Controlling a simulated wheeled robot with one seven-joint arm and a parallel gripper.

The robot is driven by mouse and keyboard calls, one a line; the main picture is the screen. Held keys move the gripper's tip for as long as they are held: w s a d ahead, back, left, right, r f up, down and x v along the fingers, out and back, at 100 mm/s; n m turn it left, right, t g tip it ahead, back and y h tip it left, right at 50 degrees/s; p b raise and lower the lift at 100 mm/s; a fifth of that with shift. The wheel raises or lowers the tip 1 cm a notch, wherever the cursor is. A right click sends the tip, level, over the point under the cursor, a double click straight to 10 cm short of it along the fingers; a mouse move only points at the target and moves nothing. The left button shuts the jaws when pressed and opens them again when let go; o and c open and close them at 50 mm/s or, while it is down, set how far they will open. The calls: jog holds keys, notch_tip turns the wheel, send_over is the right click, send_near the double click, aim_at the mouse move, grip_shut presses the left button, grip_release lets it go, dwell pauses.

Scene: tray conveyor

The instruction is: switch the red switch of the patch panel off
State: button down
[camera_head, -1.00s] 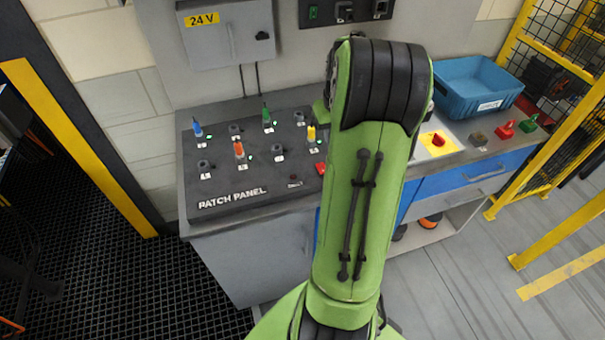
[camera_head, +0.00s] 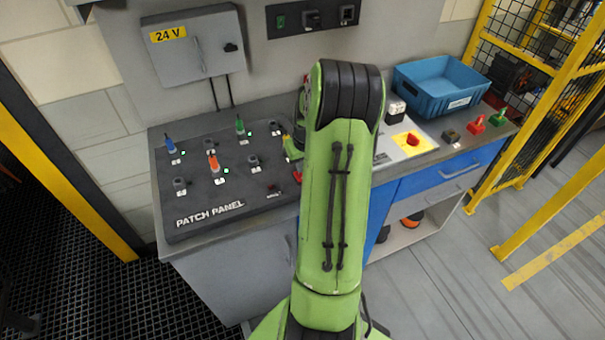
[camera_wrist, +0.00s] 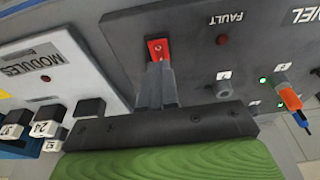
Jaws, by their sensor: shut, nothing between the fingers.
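The patch panel (camera_head: 225,205) is a dark sloped board on the bench, left of my arm. Its red switch (camera_wrist: 158,48) shows in the wrist view as a small red rocker at the panel's edge. In the head view only a sliver of the red switch (camera_head: 297,177) shows beside my arm. My gripper (camera_wrist: 157,68) is shut and empty, with its fingertips right at the switch in the wrist view. I cannot tell whether they touch it. The fingertips are hidden behind my arm in the head view.
Colored plugs stand in the panel, including an orange plug (camera_wrist: 290,98). A FAULT lamp (camera_wrist: 222,40) is near the switch. A white MODULES board (camera_wrist: 60,60) with several blocks lies beside the panel. A blue bin (camera_head: 440,92) stands at the back right.

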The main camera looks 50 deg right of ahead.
aim_at(300, 176)
jog(key=f, duration=0.3)
jog(key=shift+s+a+f, duration=0.1)
jog(key=shift+s+f, duration=0.1)
jog(key=f+b, duration=0.1)
jog(key=b, duration=0.2)
jog(key=shift+s+a+f+t, duration=0.1)
jog(key=shift+s+f+t, duration=0.1)
jog(key=shift+t, duration=0.1)
jog(key=shift+a+r, duration=0.1)
jog(key=shift+r, duration=0.25)
jog(key=shift+w+d+r+p, duration=0.45)
jog(key=shift+w+p, duration=0.15)
jog(key=shift+w, duration=0.1)
